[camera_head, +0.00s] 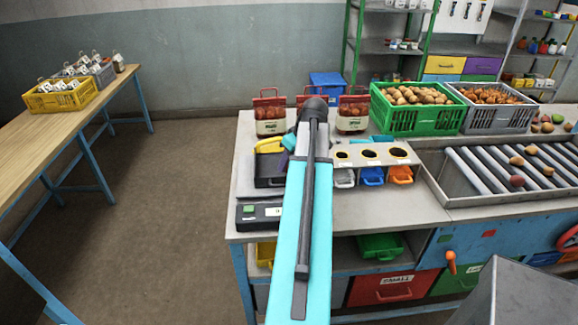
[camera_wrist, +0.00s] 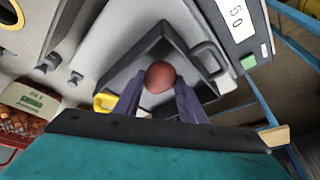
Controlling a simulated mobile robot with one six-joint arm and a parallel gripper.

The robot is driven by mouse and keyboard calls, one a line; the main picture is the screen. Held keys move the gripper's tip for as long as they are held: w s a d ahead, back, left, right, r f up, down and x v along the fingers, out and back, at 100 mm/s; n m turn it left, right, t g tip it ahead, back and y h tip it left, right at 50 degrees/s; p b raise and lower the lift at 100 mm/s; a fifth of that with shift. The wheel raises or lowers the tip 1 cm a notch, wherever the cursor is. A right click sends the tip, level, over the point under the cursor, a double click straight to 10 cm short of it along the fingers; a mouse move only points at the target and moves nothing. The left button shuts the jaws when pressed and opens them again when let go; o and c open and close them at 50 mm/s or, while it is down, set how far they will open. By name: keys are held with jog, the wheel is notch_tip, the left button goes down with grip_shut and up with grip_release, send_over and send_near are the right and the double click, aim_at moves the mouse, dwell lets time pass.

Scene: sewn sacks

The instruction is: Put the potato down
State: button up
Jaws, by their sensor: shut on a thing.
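A reddish-brown potato (camera_wrist: 160,77) sits between the two dark fingers of my gripper (camera_wrist: 159,88) in the wrist view. The gripper is shut on it. Behind the potato in that view is a dark tray (camera_wrist: 205,90) with a raised rim and a handle; I cannot tell whether the potato touches it. In the head view my arm hides the gripper and the potato. The dark tray (camera_head: 268,170) shows there left of my arm, behind a scale with a green button (camera_head: 250,209).
A sorting rack with three holes (camera_head: 372,154) stands right of my arm, with coloured scoops below. Labelled sacks (camera_head: 270,120) stand behind. A green crate (camera_head: 405,122) and a grey crate (camera_head: 473,119) hold produce. A roller conveyor (camera_head: 515,165) carries several potatoes.

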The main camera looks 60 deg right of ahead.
jog(key=shift+f, duration=1.05)
jog(key=shift+f, duration=0.2)
jog(key=o, duration=0.9)
jog(key=shift+r, duration=0.1)
jog(key=shift+r+p, duration=0.15)
jog(key=shift+p, duration=0.15)
jog(key=b+v, duration=0.3)
jog(key=v, duration=0.9)
